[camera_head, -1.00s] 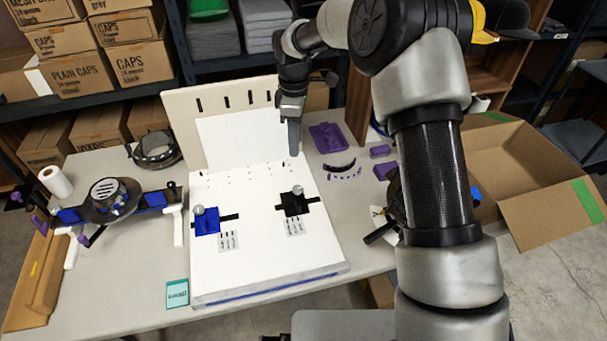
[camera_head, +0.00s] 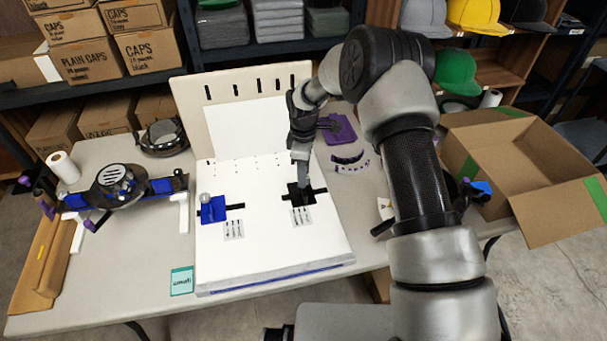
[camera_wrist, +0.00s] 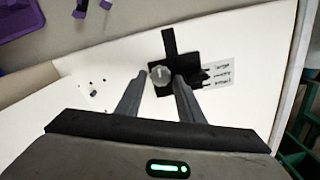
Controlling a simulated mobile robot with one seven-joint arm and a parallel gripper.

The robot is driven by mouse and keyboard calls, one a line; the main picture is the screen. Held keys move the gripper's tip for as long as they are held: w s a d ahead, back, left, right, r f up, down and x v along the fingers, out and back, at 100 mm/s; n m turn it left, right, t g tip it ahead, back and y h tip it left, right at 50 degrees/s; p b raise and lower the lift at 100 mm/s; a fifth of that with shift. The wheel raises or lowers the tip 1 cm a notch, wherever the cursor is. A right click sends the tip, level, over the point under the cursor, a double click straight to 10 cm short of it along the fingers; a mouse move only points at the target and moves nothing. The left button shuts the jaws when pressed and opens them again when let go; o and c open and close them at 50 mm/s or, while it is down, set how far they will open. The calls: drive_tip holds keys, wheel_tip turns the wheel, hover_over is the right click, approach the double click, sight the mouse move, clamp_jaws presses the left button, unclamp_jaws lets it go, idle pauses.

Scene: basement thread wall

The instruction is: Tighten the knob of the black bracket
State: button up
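The black bracket (camera_head: 307,196) sits on the right part of the white board (camera_head: 265,262), with a label below it. In the wrist view the bracket (camera_wrist: 187,62) carries a round grey knob (camera_wrist: 161,75). My gripper (camera_head: 301,181) is lowered over the bracket and hides the knob in the head view. In the wrist view my gripper (camera_wrist: 160,82) has its two fingers apart, one on either side of the knob. I cannot tell whether the fingers touch it. The blue bracket (camera_head: 213,210), with a round grey knob, sits on the left of the board.
A beige upright panel (camera_head: 188,98) with slots stands behind the board. A cap-pressing frame (camera_head: 115,185) lies at the left. A teal booklet (camera_head: 181,281) lies at the front left. Purple parts (camera_head: 338,128) lie behind, and an open carton (camera_head: 500,140) stands at the right.

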drive_tip(key=shift+f, duration=0.3)
drive_tip(key=c, duration=0.8)
